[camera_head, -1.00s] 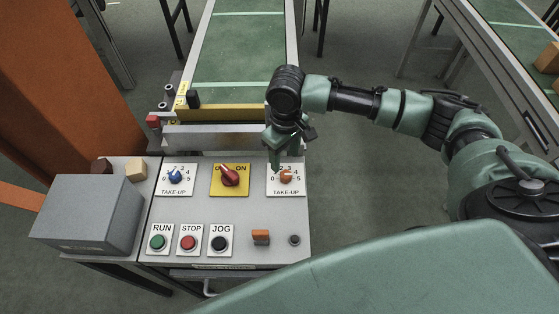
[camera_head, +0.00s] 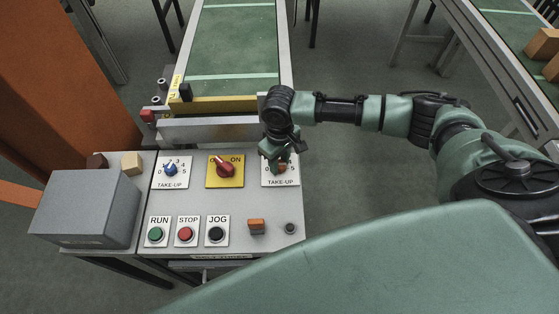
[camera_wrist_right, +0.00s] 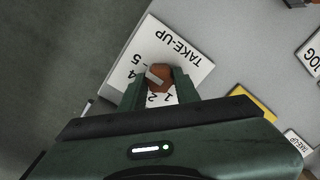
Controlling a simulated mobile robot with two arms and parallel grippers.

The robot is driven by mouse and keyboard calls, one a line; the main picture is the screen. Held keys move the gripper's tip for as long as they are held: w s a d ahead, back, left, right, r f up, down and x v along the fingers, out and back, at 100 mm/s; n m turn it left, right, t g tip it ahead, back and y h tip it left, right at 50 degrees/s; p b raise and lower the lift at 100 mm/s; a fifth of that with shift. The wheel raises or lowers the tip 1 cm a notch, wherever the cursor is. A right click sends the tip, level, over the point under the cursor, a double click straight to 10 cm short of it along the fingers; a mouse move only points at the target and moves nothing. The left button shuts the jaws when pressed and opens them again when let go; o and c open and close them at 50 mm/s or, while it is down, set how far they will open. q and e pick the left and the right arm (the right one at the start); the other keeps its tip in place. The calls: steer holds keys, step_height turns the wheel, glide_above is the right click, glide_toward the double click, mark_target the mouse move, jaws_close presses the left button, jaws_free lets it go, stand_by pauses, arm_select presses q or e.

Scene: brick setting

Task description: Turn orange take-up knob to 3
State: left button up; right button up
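The orange take-up knob (camera_head: 283,169) sits on a white TAKE-UP plate (camera_head: 281,182) at the right end of the control panel. My right gripper (camera_head: 275,158) is down at this knob and hides much of it and its scale in the head view. In the right wrist view the orange knob (camera_wrist_right: 161,78) lies between the two green fingers of my right gripper (camera_wrist_right: 159,84), which look open around it. A pale pointer strip shows on the knob; I cannot tell exactly which number it points at. My left gripper is not in view.
A grey box (camera_head: 85,207) stands at left. A conveyor (camera_head: 235,50) runs behind.

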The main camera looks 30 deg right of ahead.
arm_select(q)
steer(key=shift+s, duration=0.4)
arm_select(e)
jaws_close()
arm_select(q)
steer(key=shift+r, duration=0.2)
arm_select(e)
steer(key=n+p, duration=0.2)
steer(key=shift+r+n, duration=0.15)
steer(key=shift+n, duration=0.25)
steer(key=n+p, duration=0.2)
steer(key=n, duration=0.1)
steer(key=shift+n, duration=0.3)
steer(key=n+p, duration=0.1)
steer(key=n, duration=0.2)
steer(key=shift+n+p, duration=0.3)
steer(key=shift+p, duration=0.05)
arm_select(q)
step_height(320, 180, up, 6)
steer(key=shift+p, duration=0.4)
arm_select(e)
steer(key=n, duration=0.4)
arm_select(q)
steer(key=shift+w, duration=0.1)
arm_select(e)
steer(key=o, duration=1.1)
jaws_free()
steer(key=shift+s, duration=0.1)
